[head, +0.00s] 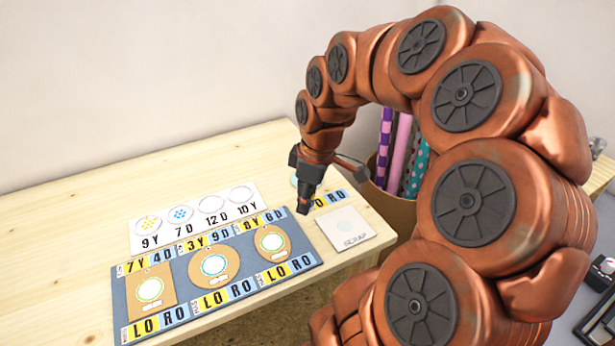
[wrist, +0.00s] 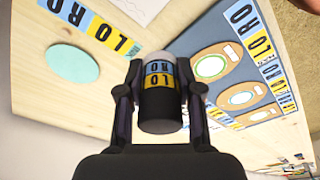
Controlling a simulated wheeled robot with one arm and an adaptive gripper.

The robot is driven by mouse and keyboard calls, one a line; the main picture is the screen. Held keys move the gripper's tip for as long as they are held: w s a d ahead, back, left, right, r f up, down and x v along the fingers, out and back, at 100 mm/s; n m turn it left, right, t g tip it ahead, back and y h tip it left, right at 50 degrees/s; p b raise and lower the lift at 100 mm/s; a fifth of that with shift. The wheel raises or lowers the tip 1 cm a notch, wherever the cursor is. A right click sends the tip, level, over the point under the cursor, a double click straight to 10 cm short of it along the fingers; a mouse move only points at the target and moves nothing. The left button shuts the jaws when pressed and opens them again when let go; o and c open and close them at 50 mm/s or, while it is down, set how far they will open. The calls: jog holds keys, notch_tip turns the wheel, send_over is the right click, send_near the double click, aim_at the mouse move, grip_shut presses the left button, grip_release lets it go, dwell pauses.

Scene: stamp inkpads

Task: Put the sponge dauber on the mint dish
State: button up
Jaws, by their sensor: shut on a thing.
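My gripper (wrist: 160,98) is shut on the sponge dauber (wrist: 160,112), a black cylinder with a yellow and blue lettered band and a pale end. A finger stands on each side of it in the wrist view. In the head view my gripper (head: 306,192) is over the right part of the table, between the blue board and the scrap card. The mint dish (wrist: 72,63) is a flat round mint disc, empty, left of the dauber in the wrist view. In the head view the mint dish (head: 294,181) is mostly hidden behind my gripper.
A lettered strip (head: 330,199) lies by the dish. The scrap card (head: 353,240) is right of the blue board (head: 185,273), which bears several tan pads. A white card (head: 140,243) with circles lies behind it. A bin of rolls (head: 393,207) stands right of the table.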

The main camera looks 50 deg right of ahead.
jog(key=w+d, duration=0.3)
jog(key=w+d+f, duration=0.1)
jog(key=w+d, duration=0.6)
jog(key=d, duration=0.1)
jog(key=shift+w+d+f+p, duration=0.1)
jog(key=shift+w+f+p, duration=0.15)
jog(key=shift+p, duration=0.1)
jog(key=shift+f, duration=1.75)
jog(key=shift+f, duration=0.1)
jog(key=o, duration=0.5)
jog(key=shift+f, duration=0.1)
jog(key=o, duration=0.5)
jog(key=shift+c, duration=0.2)
